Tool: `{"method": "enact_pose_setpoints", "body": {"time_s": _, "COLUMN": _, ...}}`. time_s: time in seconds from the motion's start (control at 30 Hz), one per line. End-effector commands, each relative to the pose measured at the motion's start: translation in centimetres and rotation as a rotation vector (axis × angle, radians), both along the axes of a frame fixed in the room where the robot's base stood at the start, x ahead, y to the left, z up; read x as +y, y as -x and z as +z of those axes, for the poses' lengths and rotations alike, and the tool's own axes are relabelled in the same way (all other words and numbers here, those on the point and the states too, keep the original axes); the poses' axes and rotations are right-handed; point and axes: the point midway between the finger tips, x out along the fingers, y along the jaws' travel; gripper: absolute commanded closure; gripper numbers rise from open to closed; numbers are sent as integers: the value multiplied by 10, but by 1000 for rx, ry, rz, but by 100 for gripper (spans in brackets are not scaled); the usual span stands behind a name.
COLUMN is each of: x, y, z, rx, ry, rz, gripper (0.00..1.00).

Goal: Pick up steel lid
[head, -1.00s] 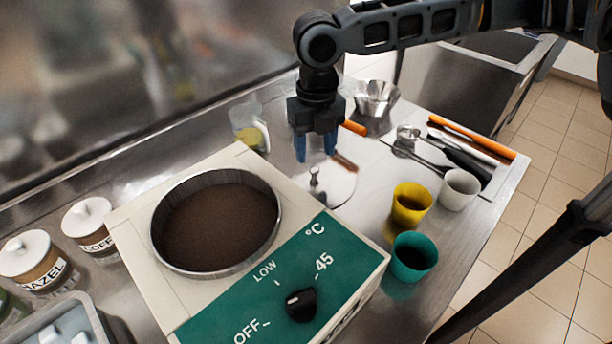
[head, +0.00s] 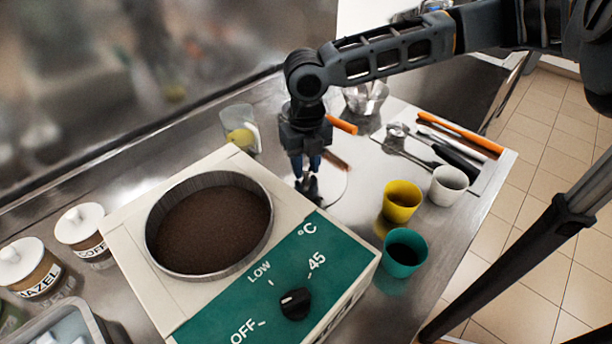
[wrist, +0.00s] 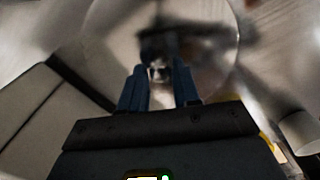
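The steel lid (head: 334,186) is a shiny round disc lying on the steel counter just right of the heating unit, with a small upright knob. My gripper (head: 307,172) points straight down over it. Its blue fingers stand on either side of the knob, with a narrow gap between them. In the wrist view the knob (wrist: 159,72) sits between the two fingertips and seems to fill the gap. The lid's disc (wrist: 205,30) spreads out beyond, blurred. My gripper looks shut on the knob, and the lid appears flat on the counter.
The heating unit (head: 277,262) with a round brown-filled pan is close on the left. A yellow cup (head: 401,202), a green cup (head: 404,253) and a white cup (head: 448,186) stand to the right. A clear jug (head: 239,128) and a metal bowl (head: 366,98) are behind.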

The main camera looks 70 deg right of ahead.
Motion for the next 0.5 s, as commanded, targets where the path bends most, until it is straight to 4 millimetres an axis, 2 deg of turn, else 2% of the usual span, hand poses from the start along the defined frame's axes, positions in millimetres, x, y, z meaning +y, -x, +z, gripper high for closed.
{"method": "enact_pose_setpoints", "body": {"time_s": 0.03, "x": 0, "y": 0, "z": 0, "rx": 0, "ry": 0, "rz": 0, "gripper": 74}}
{"method": "enact_pose_setpoints", "body": {"time_s": 0.3, "x": 0, "y": 0, "z": 0, "rx": 0, "ry": 0, "rz": 0, "gripper": 100}}
{"method": "enact_pose_setpoints", "body": {"time_s": 0.5, "x": 0, "y": 0, "z": 0, "rx": 0, "ry": 0, "rz": 0, "gripper": 100}}
